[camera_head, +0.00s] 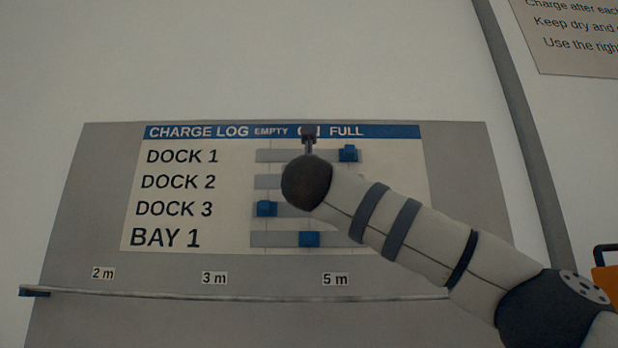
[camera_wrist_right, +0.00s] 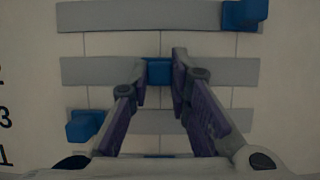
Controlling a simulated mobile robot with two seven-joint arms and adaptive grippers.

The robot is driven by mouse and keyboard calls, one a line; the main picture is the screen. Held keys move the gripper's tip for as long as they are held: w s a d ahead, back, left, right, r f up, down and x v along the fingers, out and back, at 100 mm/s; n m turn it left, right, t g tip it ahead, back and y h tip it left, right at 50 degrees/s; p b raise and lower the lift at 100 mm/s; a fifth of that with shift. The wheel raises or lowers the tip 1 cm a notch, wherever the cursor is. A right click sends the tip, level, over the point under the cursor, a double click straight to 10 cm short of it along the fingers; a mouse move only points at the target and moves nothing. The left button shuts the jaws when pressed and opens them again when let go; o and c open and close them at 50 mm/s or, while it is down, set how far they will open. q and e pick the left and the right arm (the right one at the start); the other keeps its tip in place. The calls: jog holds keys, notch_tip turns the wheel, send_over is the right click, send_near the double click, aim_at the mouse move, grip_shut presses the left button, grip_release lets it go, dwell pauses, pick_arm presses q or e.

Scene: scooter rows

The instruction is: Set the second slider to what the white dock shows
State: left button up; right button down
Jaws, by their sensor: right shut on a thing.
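The charge log board (camera_head: 150,262) has slider rows for DOCK 1, DOCK 2, DOCK 3 and BAY 1. In the right wrist view, the second slider (camera_wrist_right: 159,72), a blue block, sits near the middle of its grey track (camera_wrist_right: 95,71). My right gripper (camera_wrist_right: 160,66) is shut on this slider, one finger on each side. In the head view my right arm hides the second slider and part of the middle column heading. The white dock is not in view. My left gripper is not in view.
The DOCK 1 slider (camera_head: 348,153) is under FULL. The DOCK 3 slider (camera_head: 266,208) is under EMPTY, and the BAY 1 slider (camera_head: 309,239) is near the middle. A thin rail (camera_head: 180,292) runs below the rows. A sign (camera_head: 575,40) hangs at upper right.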

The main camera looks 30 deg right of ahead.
send_near(267, 176)
jog(key=x, duration=0.5)
jog(key=shift+b, duration=0.3)
jog(key=shift+s+d+r, duration=0.1)
jog(key=c, duration=1.9)
grip_release()
jog(key=o, duration=0.4)
jog(key=v, duration=1.2)
